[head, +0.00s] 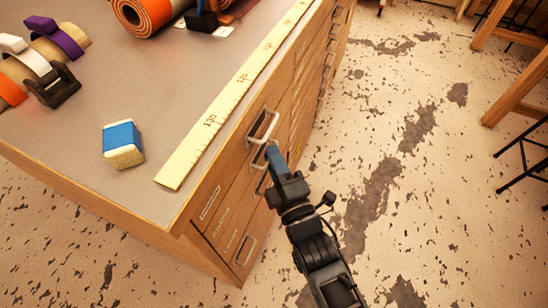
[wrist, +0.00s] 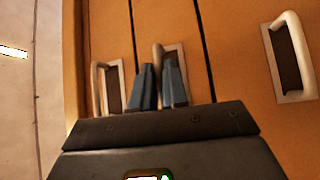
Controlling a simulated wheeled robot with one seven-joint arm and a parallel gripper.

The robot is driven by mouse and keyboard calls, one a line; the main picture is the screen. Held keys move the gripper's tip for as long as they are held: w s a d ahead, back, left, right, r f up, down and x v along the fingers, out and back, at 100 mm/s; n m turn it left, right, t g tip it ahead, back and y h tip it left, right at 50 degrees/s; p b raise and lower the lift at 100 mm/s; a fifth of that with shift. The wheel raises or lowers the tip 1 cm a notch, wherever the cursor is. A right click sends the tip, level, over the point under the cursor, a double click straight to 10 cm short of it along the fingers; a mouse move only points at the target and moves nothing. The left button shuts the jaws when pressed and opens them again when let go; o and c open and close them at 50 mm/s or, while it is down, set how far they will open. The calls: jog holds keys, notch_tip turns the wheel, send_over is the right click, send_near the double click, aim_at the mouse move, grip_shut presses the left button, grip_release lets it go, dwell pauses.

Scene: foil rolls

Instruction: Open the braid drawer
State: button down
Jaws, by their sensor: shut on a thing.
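A wooden drawer cabinet (head: 190,247) has pale loop handles on its front. In the head view my gripper (head: 270,147) reaches up to the front from the right, its fingertips at the lower part of the upper handle (head: 262,122). In the wrist view my fingers (wrist: 160,80) are shut on the middle handle (wrist: 158,55), between a left handle (wrist: 100,85) and a right handle (wrist: 298,50). The drawers look flush with the front. The labels (head: 211,204) are too small to read, so I cannot tell which drawer is braid.
On the cabinet top lie a long yellow ruler (head: 225,108), a blue and cream block (head: 123,143), an orange roll (head: 148,12) and a black tape dispenser (head: 55,87). The speckled floor (head: 420,220) right of the cabinet is open. Wooden table legs (head: 518,85) stand at the right edge.

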jog(key=s+d+p, duration=0.2)
jog(key=s+d, duration=0.1)
jog(key=d, duration=0.6)
jog(key=s+d+p, duration=0.2)
jog(key=s+d, duration=0.1)
jog(key=d, duration=0.6)
jog(key=shift+s+d+p, duration=0.25)
jog(key=shift+s+p, duration=0.15)
jog(key=c, duration=1.2)
grip_release()
jog(key=b+v, duration=0.1)
jog(key=v, duration=0.6)
jog(key=shift+s+d, duration=0.15)
jog(key=shift+s, duration=0.2)
